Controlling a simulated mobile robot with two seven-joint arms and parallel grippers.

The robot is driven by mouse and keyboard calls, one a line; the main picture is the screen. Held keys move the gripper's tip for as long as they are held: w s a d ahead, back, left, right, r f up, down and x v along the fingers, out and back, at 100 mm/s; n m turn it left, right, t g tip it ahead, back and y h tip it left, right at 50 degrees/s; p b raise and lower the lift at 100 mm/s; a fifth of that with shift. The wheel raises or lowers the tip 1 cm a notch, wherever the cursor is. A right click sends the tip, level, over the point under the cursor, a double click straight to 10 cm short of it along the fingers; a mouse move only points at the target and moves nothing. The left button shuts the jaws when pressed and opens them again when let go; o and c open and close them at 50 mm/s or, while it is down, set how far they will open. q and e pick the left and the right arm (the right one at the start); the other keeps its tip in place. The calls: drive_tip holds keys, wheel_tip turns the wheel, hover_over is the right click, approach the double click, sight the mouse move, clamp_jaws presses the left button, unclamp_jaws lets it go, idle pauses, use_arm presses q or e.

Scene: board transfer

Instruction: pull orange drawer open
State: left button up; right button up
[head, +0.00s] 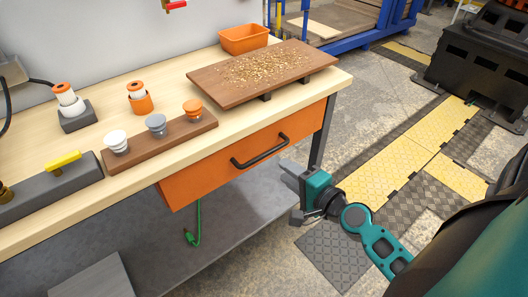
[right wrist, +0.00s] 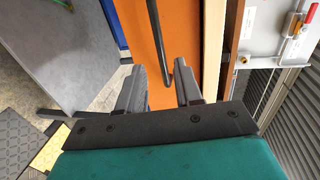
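The orange drawer (head: 205,179) sits under the tabletop and its front looks flush with the table edge. Its black bar handle (head: 260,152) runs along the front. My right gripper (head: 291,190) is to the right of the handle and apart from it, with its fingers spread and empty. In the right wrist view the drawer front (right wrist: 179,22) lies ahead of the open fingers (right wrist: 160,82), and the handle (right wrist: 157,38) shows between and beyond them. My left gripper is in neither view.
On the wooden table (head: 245,106) stand a board with chips (head: 215,90), an orange bin (head: 243,39) and a brown rack with knobs (head: 165,142). A table leg (head: 321,135) stands by the drawer's right end. A green cable (head: 197,225) hangs below.

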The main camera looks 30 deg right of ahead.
sight(264, 154)
drive_tip(key=x, duration=1)
drive_tip(key=shift+w+a, duration=0.1)
drive_tip(key=shift+w, duration=0.05)
clamp_jaws()
